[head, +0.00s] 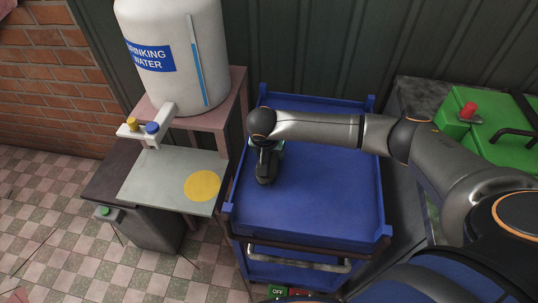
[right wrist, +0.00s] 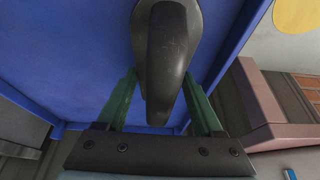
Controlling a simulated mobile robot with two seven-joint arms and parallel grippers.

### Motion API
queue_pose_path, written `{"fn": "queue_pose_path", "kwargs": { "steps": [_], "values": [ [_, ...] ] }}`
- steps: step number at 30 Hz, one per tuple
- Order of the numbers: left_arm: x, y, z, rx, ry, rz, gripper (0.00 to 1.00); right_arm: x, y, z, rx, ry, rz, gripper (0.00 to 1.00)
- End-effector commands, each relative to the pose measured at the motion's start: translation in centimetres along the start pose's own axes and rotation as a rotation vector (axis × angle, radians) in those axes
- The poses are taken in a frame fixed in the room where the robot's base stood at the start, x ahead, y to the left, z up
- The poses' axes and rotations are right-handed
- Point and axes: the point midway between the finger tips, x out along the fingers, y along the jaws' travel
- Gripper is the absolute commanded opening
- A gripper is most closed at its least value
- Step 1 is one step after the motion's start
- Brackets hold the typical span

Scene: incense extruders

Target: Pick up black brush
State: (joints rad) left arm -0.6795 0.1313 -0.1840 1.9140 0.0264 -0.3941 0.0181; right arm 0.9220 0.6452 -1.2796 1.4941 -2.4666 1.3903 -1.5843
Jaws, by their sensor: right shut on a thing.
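The black brush (right wrist: 168,55) is a dark, smooth, rounded piece that narrows toward my wrist. In the right wrist view it lies between the two green fingers of my right gripper (right wrist: 160,80), which is shut on it. In the head view the dark brush (head: 266,166) shows below the end of my right arm, over the left part of the blue cart top (head: 320,195). My wrist hides most of the right gripper there. I cannot tell whether the brush touches the cart top. My left gripper is not in view.
A white drinking water tank (head: 180,50) with taps stands behind a small grey table (head: 155,180) with a yellow disc (head: 202,186), left of the cart. A green box (head: 490,140) with a red knob is at right. Most of the cart top is clear.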

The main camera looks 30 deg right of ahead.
Motion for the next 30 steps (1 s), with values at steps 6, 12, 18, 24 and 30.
{"fn": "queue_pose_path", "kwargs": {
  "steps": [6,12,18,24,30],
  "values": [
    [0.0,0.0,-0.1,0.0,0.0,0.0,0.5,-1.1,-0.1,-0.6,0.002,0.003,-0.002,0.07],
    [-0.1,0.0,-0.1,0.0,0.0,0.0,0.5,-3.9,0.5,-1.2,0.0,0.004,-0.002,0.07],
    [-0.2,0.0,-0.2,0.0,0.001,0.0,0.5,-8.4,2.9,-0.6,0.0,0.005,-0.004,0.07],
    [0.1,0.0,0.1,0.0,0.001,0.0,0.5,-11.7,5.8,1.2,-0.001,0.002,0.0,0.07],
    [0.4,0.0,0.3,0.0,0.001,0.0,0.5,-14.0,8.3,2.8,0.0,0.002,0.0,0.07]
  ]
}}
